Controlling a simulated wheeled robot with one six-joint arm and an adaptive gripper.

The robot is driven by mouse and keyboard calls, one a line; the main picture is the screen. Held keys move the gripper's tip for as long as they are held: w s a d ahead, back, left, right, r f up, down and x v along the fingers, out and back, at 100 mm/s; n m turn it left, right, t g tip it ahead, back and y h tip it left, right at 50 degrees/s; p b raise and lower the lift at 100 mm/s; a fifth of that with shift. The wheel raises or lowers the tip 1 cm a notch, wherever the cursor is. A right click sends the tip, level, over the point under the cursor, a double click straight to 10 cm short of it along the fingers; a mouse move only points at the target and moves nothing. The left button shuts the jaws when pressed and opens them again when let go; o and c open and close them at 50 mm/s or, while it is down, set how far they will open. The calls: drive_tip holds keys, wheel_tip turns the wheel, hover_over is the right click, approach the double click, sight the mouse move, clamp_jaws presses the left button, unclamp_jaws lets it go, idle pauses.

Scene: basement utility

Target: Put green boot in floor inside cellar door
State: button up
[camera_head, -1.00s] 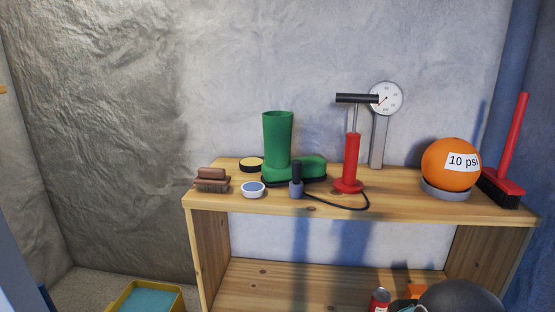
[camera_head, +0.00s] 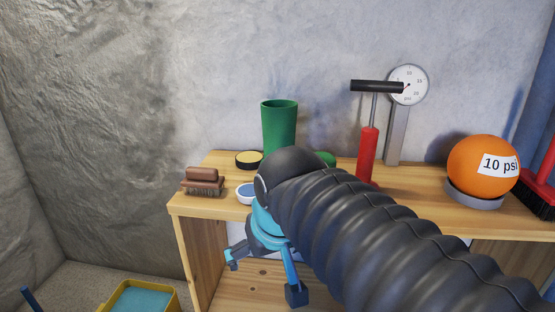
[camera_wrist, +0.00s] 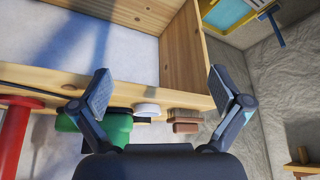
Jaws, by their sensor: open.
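The green boot (camera_head: 279,126) stands upright on top of the wooden shelf unit, toward its left end. My arm hides its foot except for a bit of the toe. In the wrist view, which is turned over, part of the green boot (camera_wrist: 112,130) shows behind the left finger. My gripper (camera_head: 266,276) hangs in front of the shelf's front edge, below the top board, with fingers spread and nothing between them. The wrist view also shows my open gripper (camera_wrist: 160,90). I cannot make out a cellar door in these frames.
Close around the boot are a brown brush (camera_head: 203,181), a yellow-topped tin (camera_head: 249,159) and a blue-topped tin (camera_head: 246,192). A red pump (camera_head: 368,155), gauge (camera_head: 408,86) and orange ball (camera_head: 484,166) stand to the right. A yellow bin (camera_head: 142,297) is on the floor at left.

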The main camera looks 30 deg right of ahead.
drive_tip(key=w+d+r+m+p, duration=0.1)
drive_tip(key=w+d+r, duration=0.2)
drive_tip(key=w+r, duration=0.35)
drive_tip(key=w+d+r+m, duration=0.15)
drive_tip(key=w+r, duration=0.25)
drive_tip(key=r, duration=0.5)
drive_tip(key=m+g+h+p, duration=0.2)
drive_tip(key=m, duration=0.1)
approach(282, 105)
wheel_tip(282, 105, down, 2)
drive_tip(key=shift+n, duration=0.25)
drive_tip(key=b+x, duration=0.1)
drive_tip(key=x, duration=0.3)
drive_tip(key=b+x, duration=0.1)
drive_tip(key=x, duration=0.3)
drive_tip(key=shift+w+d+r, duration=0.15)
drive_tip(key=shift+w, duration=0.05)
drive_tip(key=shift+t, duration=0.3)
drive_tip(key=shift+w+a+b+x, duration=0.1)
drive_tip(key=shift+w+b+x, duration=0.15)
drive_tip(key=shift+x, duration=1.15)
drive_tip(key=shift+w+a+b+x, duration=0.1)
drive_tip(key=shift+w+b+x, duration=0.1)
drive_tip(key=shift+x, duration=1.2)
drive_tip(key=shift+s+r, duration=0.1)
drive_tip(key=shift+r, duration=0.1)
drive_tip(key=c, duration=1.6)
